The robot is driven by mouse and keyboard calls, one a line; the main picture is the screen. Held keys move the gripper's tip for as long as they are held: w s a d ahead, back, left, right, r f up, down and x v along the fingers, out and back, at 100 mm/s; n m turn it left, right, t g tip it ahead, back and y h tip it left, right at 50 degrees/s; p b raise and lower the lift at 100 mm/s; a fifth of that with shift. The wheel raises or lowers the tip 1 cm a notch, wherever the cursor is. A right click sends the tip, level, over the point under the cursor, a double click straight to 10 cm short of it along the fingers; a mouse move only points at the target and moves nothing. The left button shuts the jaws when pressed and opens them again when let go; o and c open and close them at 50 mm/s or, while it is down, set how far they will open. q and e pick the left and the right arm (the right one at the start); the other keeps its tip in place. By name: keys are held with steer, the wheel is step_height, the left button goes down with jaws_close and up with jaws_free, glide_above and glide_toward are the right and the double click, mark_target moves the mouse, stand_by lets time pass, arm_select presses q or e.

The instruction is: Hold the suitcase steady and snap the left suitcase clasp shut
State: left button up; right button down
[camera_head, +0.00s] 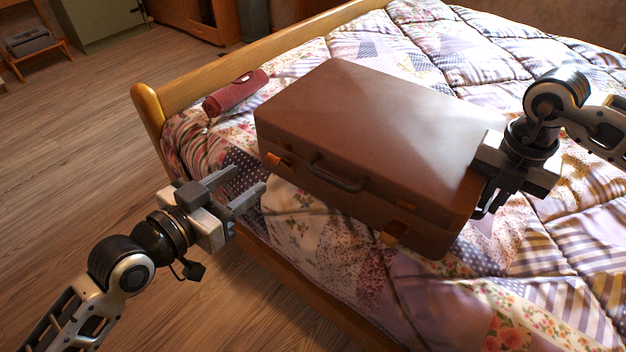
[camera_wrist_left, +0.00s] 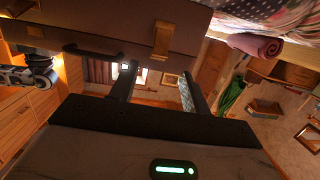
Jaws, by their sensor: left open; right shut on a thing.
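The brown suitcase (camera_head: 365,120) lies flat on the bed with its lid down. Its left clasp (camera_head: 278,160) is a brass piece on the front, left of the dark handle (camera_head: 338,175). A brass clasp (camera_wrist_left: 162,38) and the handle (camera_wrist_left: 92,48) also show in the left wrist view. I cannot tell if the left clasp is latched. The right clasp (camera_head: 394,232) sits on the front's right part. My left gripper (camera_head: 250,188) is open and empty, in front of the left clasp and apart from it. My right gripper (camera_head: 484,200) is shut on the suitcase's right side; its fingertips are partly hidden.
A rolled red bundle (camera_head: 236,92) lies on the quilt (camera_head: 370,50) left of the suitcase. The wooden bed frame (camera_head: 250,62) rises along the left and back. Wooden floor (camera_head: 85,130) is clear at the left.

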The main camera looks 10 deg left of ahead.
mark_target(271, 160)
arm_select(q)
steer(key=v, duration=0.3)
steer(key=shift+s+a+r, duration=0.1)
steer(key=shift+s+a, duration=0.05)
steer(key=shift+s, duration=0.1)
steer(key=shift+t+h, duration=0.5)
steer(key=shift+t, duration=0.3)
steer(key=x, duration=0.4)
steer(key=f+x, duration=0.1)
steer(key=x, duration=0.2)
steer(key=f+x, duration=0.1)
steer(key=x, duration=0.3)
steer(key=shift+w, duration=0.3)
